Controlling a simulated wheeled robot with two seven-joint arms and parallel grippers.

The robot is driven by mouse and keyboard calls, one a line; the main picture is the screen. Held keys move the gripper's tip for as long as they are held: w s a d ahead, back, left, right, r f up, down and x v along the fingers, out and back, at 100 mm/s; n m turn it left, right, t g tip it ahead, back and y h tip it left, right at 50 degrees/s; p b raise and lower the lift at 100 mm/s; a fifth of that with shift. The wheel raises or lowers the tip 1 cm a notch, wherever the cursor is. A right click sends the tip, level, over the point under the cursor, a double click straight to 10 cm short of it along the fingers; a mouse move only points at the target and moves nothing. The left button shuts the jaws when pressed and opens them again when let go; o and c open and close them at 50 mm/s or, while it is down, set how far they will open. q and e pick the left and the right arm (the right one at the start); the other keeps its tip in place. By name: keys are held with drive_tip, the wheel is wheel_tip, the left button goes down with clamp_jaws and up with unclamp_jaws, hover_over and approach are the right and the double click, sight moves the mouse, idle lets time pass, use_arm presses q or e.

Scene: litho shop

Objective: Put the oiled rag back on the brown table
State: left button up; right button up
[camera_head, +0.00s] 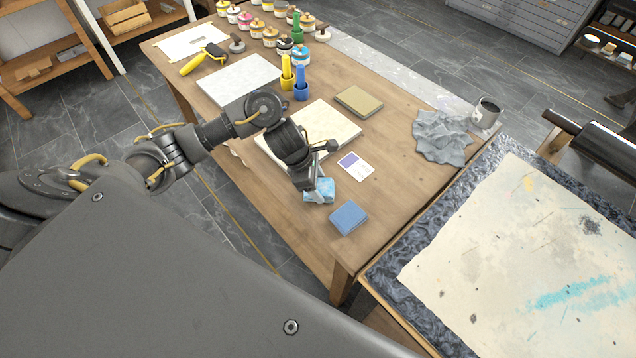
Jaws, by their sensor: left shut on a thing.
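My left gripper (312,181) reaches over the near left part of the brown table (405,195) and points down. It is shut on a small light blue, mottled, folded cloth-like piece (322,193), which looks like a rag. The gripper hides part of it. I cannot tell whether the piece touches the tabletop or hangs just above it. A crumpled grey cloth (442,138) lies at the table's right edge; I cannot tell by its look whether it is oiled. My right gripper is not in view.
A blue sponge-like block (348,217) lies close to the held piece, with a small printed card (356,166) behind. Pale slabs, a tan block (358,101), a grey can (486,112) and ink jars stand farther off. The press bed (540,265) adjoins at right.

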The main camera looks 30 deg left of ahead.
use_arm(q)
drive_tip(key=o, duration=0.9)
drive_tip(key=shift+f, duration=0.1)
drive_tip(key=shift+r+p, duration=0.3)
drive_tip(key=shift+p, duration=0.05)
drive_tip(key=v, duration=1.1)
drive_tip(key=shift+s+a+r, duration=0.1)
drive_tip(key=shift+a+r, duration=0.15)
drive_tip(key=shift+r, duration=0.05)
